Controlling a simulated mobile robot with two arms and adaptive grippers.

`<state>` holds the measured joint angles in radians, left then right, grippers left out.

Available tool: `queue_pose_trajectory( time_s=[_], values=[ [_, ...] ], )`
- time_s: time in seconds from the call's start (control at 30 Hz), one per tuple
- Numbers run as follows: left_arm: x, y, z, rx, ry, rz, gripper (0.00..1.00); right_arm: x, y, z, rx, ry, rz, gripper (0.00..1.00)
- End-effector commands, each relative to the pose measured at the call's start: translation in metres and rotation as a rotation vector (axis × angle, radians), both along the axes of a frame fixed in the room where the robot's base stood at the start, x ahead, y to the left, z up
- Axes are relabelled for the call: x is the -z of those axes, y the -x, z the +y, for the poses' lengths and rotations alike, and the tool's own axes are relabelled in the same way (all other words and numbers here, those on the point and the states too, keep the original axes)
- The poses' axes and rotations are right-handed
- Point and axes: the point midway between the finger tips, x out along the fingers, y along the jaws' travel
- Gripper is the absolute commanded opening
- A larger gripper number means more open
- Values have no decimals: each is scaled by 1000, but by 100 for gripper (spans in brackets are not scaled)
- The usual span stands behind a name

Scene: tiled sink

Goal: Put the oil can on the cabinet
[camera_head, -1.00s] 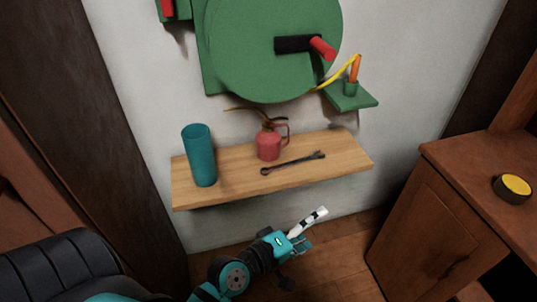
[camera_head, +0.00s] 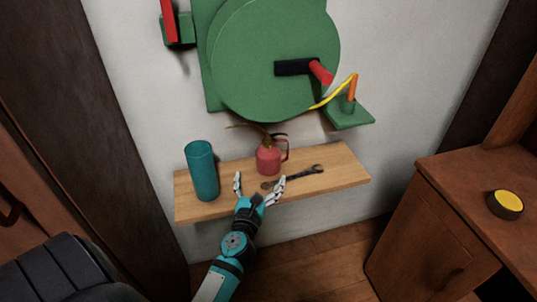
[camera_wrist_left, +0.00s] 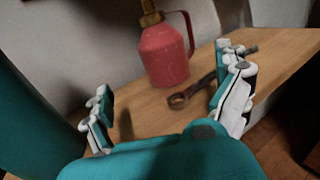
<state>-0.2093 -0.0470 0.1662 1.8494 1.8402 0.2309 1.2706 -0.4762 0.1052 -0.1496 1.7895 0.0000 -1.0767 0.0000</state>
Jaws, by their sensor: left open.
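The red oil can (camera_head: 268,160) with a brass-coloured top and a side handle stands upright on the wooden wall shelf (camera_head: 335,172). It also shows in the left wrist view (camera_wrist_left: 164,55), straight ahead of the fingers. My left gripper (camera_head: 259,186) is open and empty, over the shelf's front edge and just short of the can, fingers spread either side of it. In the left wrist view the gripper (camera_wrist_left: 168,97) shows both fingers apart, not touching the can. The wooden cabinet (camera_head: 445,225) stands at the right. My right gripper is not in view.
A teal cup (camera_head: 202,172) stands on the shelf left of my gripper. A dark wrench (camera_head: 295,177) lies right of the can, close to my right-hand finger. A green wheel machine (camera_head: 275,60) hangs above. A yellow-topped round thing (camera_head: 506,204) sits on the cabinet top.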

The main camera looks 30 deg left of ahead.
Motion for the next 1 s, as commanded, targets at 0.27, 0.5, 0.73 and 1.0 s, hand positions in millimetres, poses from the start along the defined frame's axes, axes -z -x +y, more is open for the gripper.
queue_pose_trajectory(
  time_s=[0.27, 0.5, 0.73, 1.0],
  values=[
    [0, -36, 15, 1, -3, 0, 100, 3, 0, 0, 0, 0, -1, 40],
    [0, -60, 21, 1, -4, -3, 100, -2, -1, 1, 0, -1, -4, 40],
    [1, -86, 31, 1, -4, -1, 100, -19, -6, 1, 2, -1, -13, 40],
    [1, -88, 32, 1, -3, 1, 100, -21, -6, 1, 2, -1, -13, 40]
  ],
)
